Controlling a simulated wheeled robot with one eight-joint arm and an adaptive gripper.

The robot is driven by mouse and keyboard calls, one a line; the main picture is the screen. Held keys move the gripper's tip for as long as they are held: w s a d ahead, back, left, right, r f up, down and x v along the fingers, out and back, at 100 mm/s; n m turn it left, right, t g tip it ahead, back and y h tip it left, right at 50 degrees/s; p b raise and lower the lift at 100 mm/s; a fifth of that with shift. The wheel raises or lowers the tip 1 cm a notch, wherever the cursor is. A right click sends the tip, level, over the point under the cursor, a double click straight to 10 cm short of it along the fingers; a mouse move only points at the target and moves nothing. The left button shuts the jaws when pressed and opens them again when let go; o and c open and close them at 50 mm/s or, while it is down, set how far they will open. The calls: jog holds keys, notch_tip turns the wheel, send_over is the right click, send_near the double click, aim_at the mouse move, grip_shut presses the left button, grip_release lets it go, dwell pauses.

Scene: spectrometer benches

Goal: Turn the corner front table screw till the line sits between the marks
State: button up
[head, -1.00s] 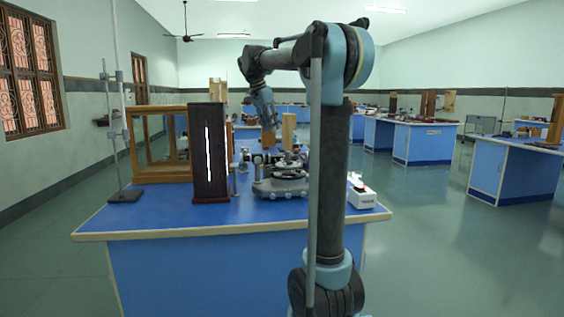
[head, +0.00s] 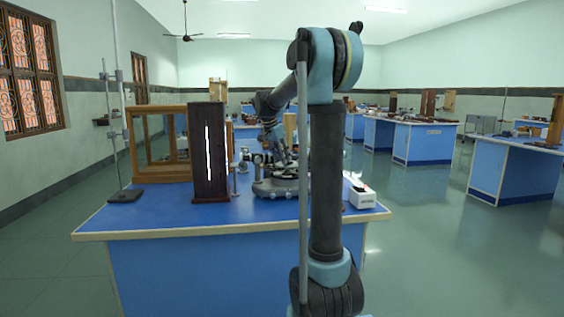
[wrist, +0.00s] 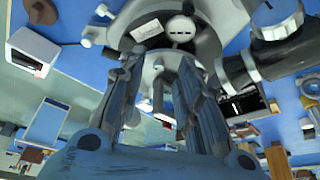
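The spectrometer (head: 275,188) stands on the blue bench, partly hidden behind my arm in the head view. In the wrist view its round grey table (wrist: 207,42) fills the top middle, with a pale disc (wrist: 180,30) bearing small dark marks and a white label. My gripper (wrist: 158,72) is open, its two fingers apart just in front of the table's near edge. Pale metal parts, including a post-like piece (wrist: 158,100), show between the fingers. I cannot tell whether the fingers touch anything. The corner front screw and the line cannot be made out clearly.
A dark lamp box (head: 209,150) with a bright slit stands left of the spectrometer. A glass-fronted wooden case (head: 158,150) is behind it. A white box (head: 361,193) sits at the bench's right. A black telescope tube (wrist: 240,72) lies close right of my gripper.

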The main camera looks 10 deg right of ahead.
jog(key=shift+w+d+f, duration=0.15)
jog(key=shift+d+f, duration=0.05)
jog(key=shift+f, duration=0.4)
grip_shut()
jog(key=shift+n, duration=0.3)
jog(key=shift+d+n+t+y, duration=0.1)
jog(key=shift+n+t+y, duration=0.35)
jog(key=shift+n, duration=0.9)
jog(key=shift+d+n+t+y, duration=0.1)
jog(key=shift+n+t+y, duration=0.3)
jog(key=shift+n, duration=0.95)
grip_release()
jog(key=shift+s, duration=0.2)
